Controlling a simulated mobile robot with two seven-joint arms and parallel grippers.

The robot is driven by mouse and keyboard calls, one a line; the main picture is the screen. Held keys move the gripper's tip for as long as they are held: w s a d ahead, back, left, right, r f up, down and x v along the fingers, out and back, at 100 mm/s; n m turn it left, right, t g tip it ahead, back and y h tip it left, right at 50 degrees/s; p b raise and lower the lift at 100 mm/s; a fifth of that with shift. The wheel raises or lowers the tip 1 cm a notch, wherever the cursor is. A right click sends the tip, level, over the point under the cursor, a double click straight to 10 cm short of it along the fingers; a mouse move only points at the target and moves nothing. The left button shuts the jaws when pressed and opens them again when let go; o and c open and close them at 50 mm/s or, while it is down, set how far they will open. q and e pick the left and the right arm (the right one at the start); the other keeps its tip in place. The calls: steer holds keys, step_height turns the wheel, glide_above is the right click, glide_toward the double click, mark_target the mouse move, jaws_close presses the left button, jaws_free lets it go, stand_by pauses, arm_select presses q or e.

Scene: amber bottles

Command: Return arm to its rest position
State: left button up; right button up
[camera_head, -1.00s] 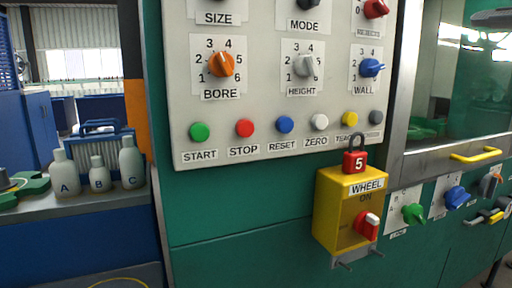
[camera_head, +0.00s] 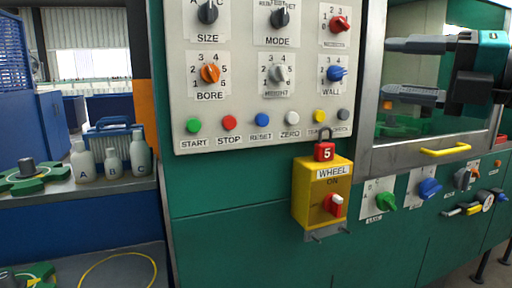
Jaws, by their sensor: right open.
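My right gripper (camera_head: 415,70) is at the upper right, in front of the machine's window. Its two dark fingers point left and stand well apart, with nothing between them. The control panel (camera_head: 185,108) with knobs and buttons is left of the gripper, and the fingertips are close to the panel's right edge in the picture. The yellow WHEEL box (camera_head: 304,196) with a red padlock (camera_head: 324,151) marked 5 is below and left of the gripper. My left gripper is not in view.
A yellow handle (camera_head: 445,150) sits below the window. Green (camera_head: 386,201) and blue (camera_head: 430,187) knobs are on the lower front. Bottles A (camera_head: 83,163), B (camera_head: 113,164) and C (camera_head: 140,157) stand on the left counter beside a blue-handled crate (camera_head: 107,133).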

steer(key=w+a+f+m+t+h+p, duration=0.1)
steer(key=w+f+m+t+h+p, duration=0.2)
steer(key=f+m, duration=0.95)
steer(key=a+f+m+t+h+p, duration=0.15)
steer(key=f+m+t, duration=0.35)
steer(key=f+m, duration=0.75)
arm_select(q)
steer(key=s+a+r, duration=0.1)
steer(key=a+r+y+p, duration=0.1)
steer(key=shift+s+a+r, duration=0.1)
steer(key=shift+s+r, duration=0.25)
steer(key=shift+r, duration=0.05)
arm_select(e)
steer(key=s+f+m+g+h, duration=0.1)
steer(key=s+f+g+h, duration=0.1)
steer(key=s+f, duration=0.4)
steer(key=s+a+f+m+g+h, duration=0.1)
steer(key=s+f, duration=0.5)
steer(key=f, duration=0.8)
steer(key=s+f+m+g+h, duration=0.3)
steer(key=s+f+g+h, duration=0.1)
steer(key=f, duration=0.6)
steer(key=shift+s+a+f+g+h, duration=0.2)
steer(key=shift+s+f+g+h, duration=0.2)
steer(key=shift+s+g, duration=0.65)
steer(key=shift+s, duration=0.1)
